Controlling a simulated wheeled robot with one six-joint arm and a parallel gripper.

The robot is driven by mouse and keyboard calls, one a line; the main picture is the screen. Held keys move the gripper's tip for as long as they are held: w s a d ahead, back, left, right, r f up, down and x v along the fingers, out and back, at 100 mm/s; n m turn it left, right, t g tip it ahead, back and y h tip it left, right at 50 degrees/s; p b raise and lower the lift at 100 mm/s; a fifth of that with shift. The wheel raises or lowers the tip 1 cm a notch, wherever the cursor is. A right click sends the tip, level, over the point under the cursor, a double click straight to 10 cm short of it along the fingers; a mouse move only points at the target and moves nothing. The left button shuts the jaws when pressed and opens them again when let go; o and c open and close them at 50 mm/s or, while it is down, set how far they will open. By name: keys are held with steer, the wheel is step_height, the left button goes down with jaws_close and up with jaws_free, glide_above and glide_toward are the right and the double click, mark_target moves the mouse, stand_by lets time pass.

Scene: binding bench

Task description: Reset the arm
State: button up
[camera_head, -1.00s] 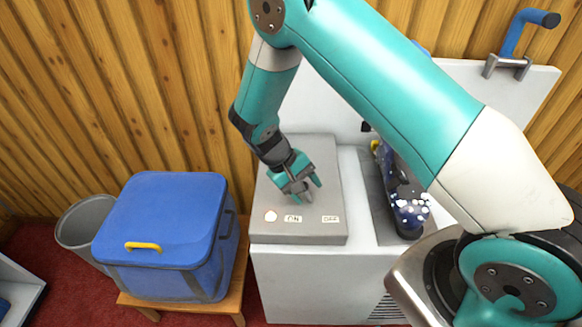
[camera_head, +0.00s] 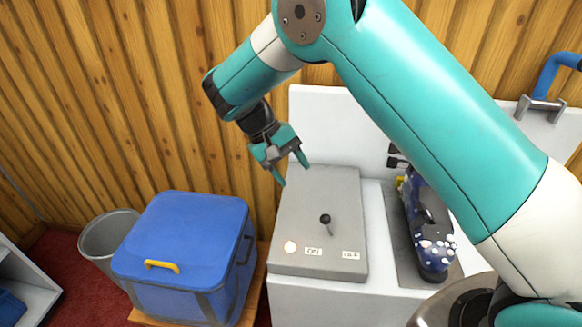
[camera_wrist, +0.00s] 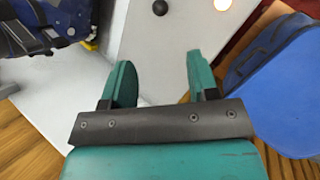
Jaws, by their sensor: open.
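My gripper (camera_head: 293,170) is open and empty, raised above the back left of the grey control box in the head view. Its two teal fingers (camera_wrist: 160,80) stand apart in the wrist view with nothing between them. The grey control box (camera_head: 345,190) has a black-knobbed lever (camera_head: 325,219), a glowing round light (camera_head: 290,247), and labels ON and OFF. The lever knob (camera_wrist: 160,7) and the light (camera_wrist: 222,4) also show at the top of the wrist view, apart from my fingers.
A blue lidded box (camera_head: 185,235) with a yellow handle stands on a wooden stool left of the machine. A grey bin (camera_head: 104,238) is behind it. A dark blue, white-spotted object (camera_head: 434,245) lies on the machine's right side. A blue crank-like handle (camera_head: 549,80) is at upper right.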

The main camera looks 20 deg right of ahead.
stand_by(0.3)
step_height(320, 180, up, 6)
steer(key=s+d+n+t+y, duration=0.1)
steer(key=s+n, duration=0.1)
steer(key=s, duration=0.1)
steer(key=s+a+r+n+t+y, duration=0.1)
steer(key=s+r+y, duration=0.3)
steer(key=s, duration=0.7)
steer(key=s+a+r+n+t+y, duration=0.2)
steer(key=s+a+r+n+y, duration=0.1)
steer(key=s, duration=0.8)
step_height(320, 180, up, 3)
steer(key=shift+s+f+y+p, duration=0.15)
steer(key=shift+y+p, duration=0.3)
steer(key=shift+y, duration=0.25)
